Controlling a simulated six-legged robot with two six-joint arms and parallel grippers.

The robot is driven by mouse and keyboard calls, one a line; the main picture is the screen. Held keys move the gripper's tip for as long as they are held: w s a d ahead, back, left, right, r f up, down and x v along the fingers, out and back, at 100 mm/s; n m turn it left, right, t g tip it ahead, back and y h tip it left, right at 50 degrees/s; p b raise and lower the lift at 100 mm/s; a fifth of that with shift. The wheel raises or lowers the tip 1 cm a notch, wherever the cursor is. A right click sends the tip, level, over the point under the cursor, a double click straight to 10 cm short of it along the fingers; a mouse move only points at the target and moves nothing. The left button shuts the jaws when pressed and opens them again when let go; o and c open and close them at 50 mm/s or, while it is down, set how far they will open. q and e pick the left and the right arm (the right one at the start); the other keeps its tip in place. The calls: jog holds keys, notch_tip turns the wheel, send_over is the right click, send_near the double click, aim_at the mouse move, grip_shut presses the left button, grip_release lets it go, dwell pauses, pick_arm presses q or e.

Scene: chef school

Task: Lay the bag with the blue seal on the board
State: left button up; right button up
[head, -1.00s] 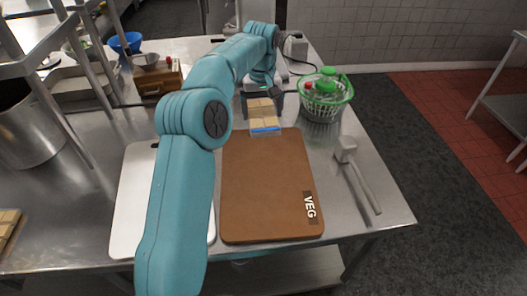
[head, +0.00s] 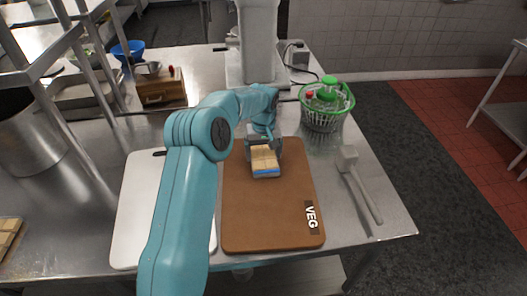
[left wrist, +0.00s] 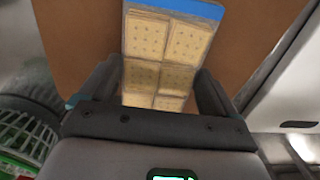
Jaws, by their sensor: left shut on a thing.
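The bag with the blue seal (head: 265,163) is clear, with tan square crackers inside and a blue strip at its near end. It is over the far part of the brown board (head: 268,213), which is marked VEG. I cannot tell whether it touches the board. My left gripper (head: 262,146) is shut on the bag's far end. In the left wrist view the bag (left wrist: 165,50) runs out between the two dark fingers (left wrist: 155,92), its blue seal farthest from them, with the brown board (left wrist: 255,35) behind it. My right gripper is not in view.
A white board (head: 135,205) lies left of the brown one. A green basket with bottles (head: 325,105) and a grey mallet (head: 358,180) are on the right. A white appliance (head: 258,45) stands behind. The brown board's near half is clear.

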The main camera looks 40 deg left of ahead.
aim_at(264, 155)
pick_arm(q)
jog(key=shift+w+f, duration=0.1)
jog(key=shift+f, duration=0.15)
jog(key=o, duration=0.8)
jog(key=shift+w+a, duration=0.1)
jog(key=shift+w, duration=0.05)
jog(key=shift+s+r, duration=0.2)
jog(key=shift+r, duration=0.2)
notch_tip(264, 155, up, 12)
jog(key=shift+w+f, duration=0.1)
jog(key=shift+f, duration=0.1)
